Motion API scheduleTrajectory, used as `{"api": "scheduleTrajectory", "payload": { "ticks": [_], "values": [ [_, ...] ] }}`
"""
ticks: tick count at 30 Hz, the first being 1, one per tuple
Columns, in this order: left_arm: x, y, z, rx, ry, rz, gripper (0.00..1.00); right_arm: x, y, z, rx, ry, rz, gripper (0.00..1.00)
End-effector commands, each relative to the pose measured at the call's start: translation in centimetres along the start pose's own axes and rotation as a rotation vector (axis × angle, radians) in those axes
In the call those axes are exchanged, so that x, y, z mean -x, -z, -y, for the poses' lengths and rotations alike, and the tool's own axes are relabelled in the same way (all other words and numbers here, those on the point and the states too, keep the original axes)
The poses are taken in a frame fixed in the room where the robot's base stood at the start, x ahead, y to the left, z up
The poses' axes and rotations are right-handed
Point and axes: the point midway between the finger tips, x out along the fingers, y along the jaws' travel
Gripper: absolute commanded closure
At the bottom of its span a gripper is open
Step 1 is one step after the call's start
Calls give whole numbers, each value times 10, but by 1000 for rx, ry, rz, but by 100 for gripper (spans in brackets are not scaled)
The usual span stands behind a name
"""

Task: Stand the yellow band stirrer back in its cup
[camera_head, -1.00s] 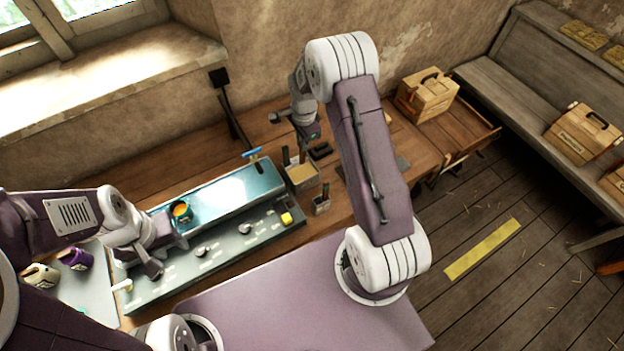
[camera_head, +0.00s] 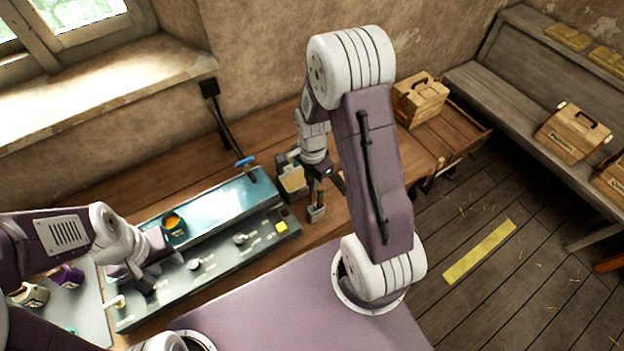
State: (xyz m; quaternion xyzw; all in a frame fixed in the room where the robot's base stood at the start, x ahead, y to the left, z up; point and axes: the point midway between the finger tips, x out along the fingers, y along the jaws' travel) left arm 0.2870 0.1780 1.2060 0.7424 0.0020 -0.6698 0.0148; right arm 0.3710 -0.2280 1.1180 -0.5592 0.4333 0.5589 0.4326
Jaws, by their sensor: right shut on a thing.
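My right gripper (camera_head: 318,179) is low over the bench, just above the small grey cup (camera_head: 317,213). It is shut on a thin dark thing, probably a stirrer, mostly hidden by the gripper and arm. Thin dark shafts show at the cup's mouth. I cannot make out a yellow band, nor tell whether the held thing is inside the cup or above it. My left gripper (camera_head: 165,271) is over the left part of the grey-green panel, its fingers apart and seemingly empty.
Mugs sit on a grey mat (camera_head: 85,310) at left. My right forearm blocks the bench behind it.

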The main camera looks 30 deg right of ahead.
Motion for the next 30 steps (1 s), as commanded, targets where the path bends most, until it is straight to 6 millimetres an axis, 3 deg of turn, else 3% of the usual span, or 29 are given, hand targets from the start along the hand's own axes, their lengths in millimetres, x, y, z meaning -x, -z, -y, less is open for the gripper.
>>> {"api": "scheduleTrajectory", "payload": {
  "ticks": [30],
  "values": [
    [-75, -8, 2, 0, 0, 0, 64, -90, 0, 0, 0, -1, 0, 100]
  ]
}}
